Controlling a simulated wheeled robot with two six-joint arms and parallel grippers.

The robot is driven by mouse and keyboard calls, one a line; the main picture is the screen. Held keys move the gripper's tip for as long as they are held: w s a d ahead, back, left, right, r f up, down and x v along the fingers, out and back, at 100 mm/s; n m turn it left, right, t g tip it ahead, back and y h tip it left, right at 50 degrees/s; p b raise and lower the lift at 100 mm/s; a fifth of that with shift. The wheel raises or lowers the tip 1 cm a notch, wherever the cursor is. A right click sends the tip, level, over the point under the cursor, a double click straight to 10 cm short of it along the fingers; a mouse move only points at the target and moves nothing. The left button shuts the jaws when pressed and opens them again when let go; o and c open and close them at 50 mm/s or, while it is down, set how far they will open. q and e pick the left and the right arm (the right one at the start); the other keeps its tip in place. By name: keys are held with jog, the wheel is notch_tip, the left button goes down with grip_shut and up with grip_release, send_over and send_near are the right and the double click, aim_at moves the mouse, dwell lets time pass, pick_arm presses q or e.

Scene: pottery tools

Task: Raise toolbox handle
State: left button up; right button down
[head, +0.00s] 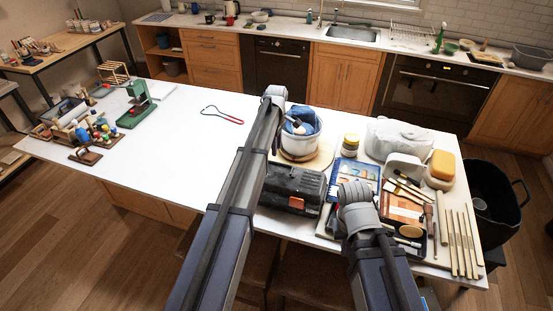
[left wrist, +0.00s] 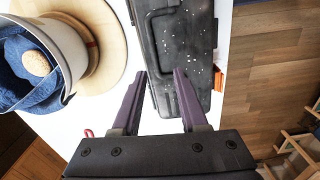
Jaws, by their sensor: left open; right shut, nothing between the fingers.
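The black, paint-speckled toolbox (head: 293,188) lies on the white table, with an orange latch on its front side. In the left wrist view the toolbox (left wrist: 190,50) runs up from the fingertips, and a dark bar that looks like its folded handle (left wrist: 149,42) lies along its left side. My left gripper (left wrist: 160,75) is open and empty, its fingers at the near end of the toolbox; contact cannot be told.
A bucket with blue cloth (head: 301,136) stands on a round wooden board behind the toolbox. A tray of tools (head: 404,206) and wooden sticks (head: 459,243) crowd the right side. A red-handled wire tool (head: 222,115) lies behind left. The table's left middle is clear.

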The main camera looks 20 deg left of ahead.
aim_at(279, 168)
pick_arm(q)
jog(key=shift+w+a+n, duration=0.2)
jog(key=shift+w+n, duration=0.2)
jog(key=shift+w, duration=0.2)
jog(key=shift+f, duration=0.1)
notch_tip(279, 168, down, 8)
jog(key=b, duration=0.8)
jog(key=shift+r, duration=0.2)
grip_shut()
